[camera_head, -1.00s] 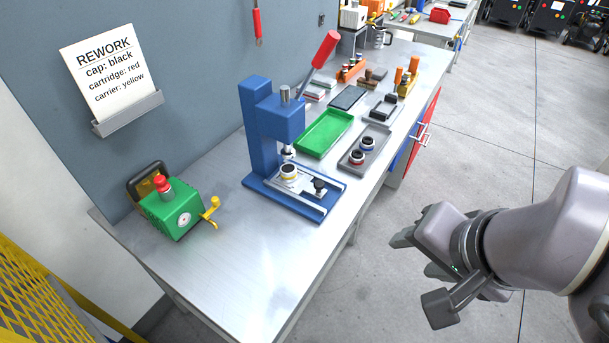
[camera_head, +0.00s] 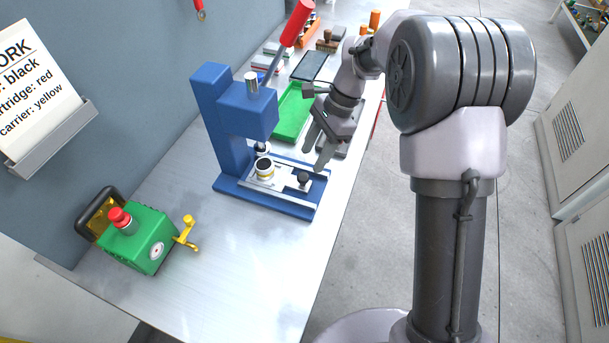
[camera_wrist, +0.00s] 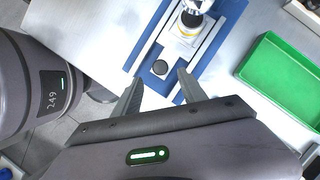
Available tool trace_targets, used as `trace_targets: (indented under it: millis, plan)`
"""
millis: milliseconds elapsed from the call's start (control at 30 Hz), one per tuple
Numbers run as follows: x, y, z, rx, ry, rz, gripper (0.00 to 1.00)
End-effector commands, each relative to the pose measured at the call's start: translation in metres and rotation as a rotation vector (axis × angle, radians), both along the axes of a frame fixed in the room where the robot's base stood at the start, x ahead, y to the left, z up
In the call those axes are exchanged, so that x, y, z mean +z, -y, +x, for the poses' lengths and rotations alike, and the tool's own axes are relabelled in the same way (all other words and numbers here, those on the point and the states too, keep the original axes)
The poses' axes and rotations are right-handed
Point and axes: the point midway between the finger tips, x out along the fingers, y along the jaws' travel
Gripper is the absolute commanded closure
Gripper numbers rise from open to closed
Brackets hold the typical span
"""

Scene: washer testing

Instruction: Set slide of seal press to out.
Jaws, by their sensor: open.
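The blue seal press (camera_head: 240,125) stands on the metal bench, with a red-tipped lever (camera_head: 297,22) at its upper right. Its light metal slide (camera_head: 285,178) lies on the blue base and carries a black knob (camera_head: 304,179) at its front end. A white, yellow-banded part (camera_head: 264,168) sits on the slide near the ram. My gripper (camera_head: 322,150) is open and empty, above and beside the front of the press. In the wrist view, the knob (camera_wrist: 160,67) appears between and beyond the open fingertips (camera_wrist: 157,80), apart from them. The slide (camera_wrist: 204,52) also shows there.
A green tray (camera_head: 293,112) lies behind the press, close to my arm. A green box with a red button (camera_head: 142,240) and yellow valve handle stands to the left. The front left bench top (camera_head: 235,265) is clear.

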Motion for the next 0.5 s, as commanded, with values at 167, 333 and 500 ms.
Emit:
trace_targets:
  millis: [167, 333, 500]
  plan:
    - [-0.044, -0.015, -0.008, 0.001, -0.002, -0.001, 0.51]
    - [-0.06, -0.022, -0.01, 0.002, 0.002, -0.001, 0.51]
    - [-0.062, -0.023, -0.011, 0.001, 0.002, 0.0, 0.51]
